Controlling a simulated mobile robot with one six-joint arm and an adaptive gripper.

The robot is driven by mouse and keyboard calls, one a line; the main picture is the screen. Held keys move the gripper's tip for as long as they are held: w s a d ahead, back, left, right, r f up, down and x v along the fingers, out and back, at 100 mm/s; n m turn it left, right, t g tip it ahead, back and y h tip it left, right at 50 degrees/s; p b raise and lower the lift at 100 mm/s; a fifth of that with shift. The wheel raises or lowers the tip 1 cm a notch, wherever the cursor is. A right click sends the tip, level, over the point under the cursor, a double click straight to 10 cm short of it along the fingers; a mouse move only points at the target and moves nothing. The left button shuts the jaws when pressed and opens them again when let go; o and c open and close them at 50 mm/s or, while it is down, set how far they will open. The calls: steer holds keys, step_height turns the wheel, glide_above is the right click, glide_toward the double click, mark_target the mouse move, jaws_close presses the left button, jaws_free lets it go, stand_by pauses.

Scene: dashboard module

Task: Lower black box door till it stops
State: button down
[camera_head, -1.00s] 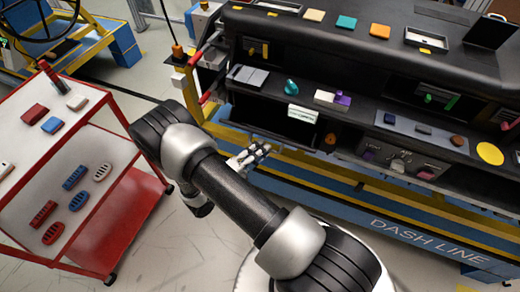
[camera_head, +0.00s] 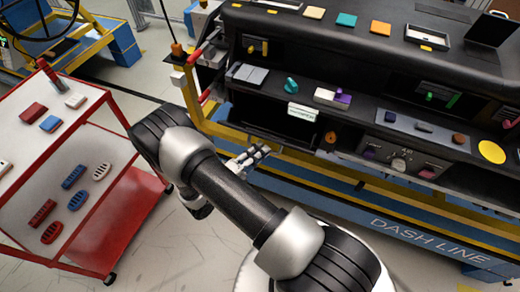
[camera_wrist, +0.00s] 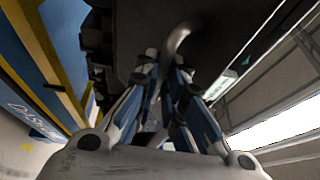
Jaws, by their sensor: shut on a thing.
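The black box door shows in the wrist view as a dark panel (camera_wrist: 220,35) with a curved grey handle (camera_wrist: 178,40). My gripper (camera_wrist: 167,75) is shut on this handle, its two blue-and-grey fingers on either side. In the head view my gripper (camera_head: 254,156) is at the lower left front of the dashboard, below the dark box opening (camera_head: 285,124). My own arm hides part of this area, and the door's exact angle is hard to tell there.
The black dashboard (camera_head: 370,75) carries small coloured parts on its top and shelf. A blue-and-yellow frame (camera_head: 330,190) runs beneath it. A red cart (camera_head: 130,215) with several small parts stands at the left. Open floor lies between cart and frame.

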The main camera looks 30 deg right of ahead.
steer(key=c, duration=1.7)
jaws_free()
steer(key=shift+a+f, duration=0.1)
steer(key=shift+f, duration=0.1)
steer(key=v, duration=1.2)
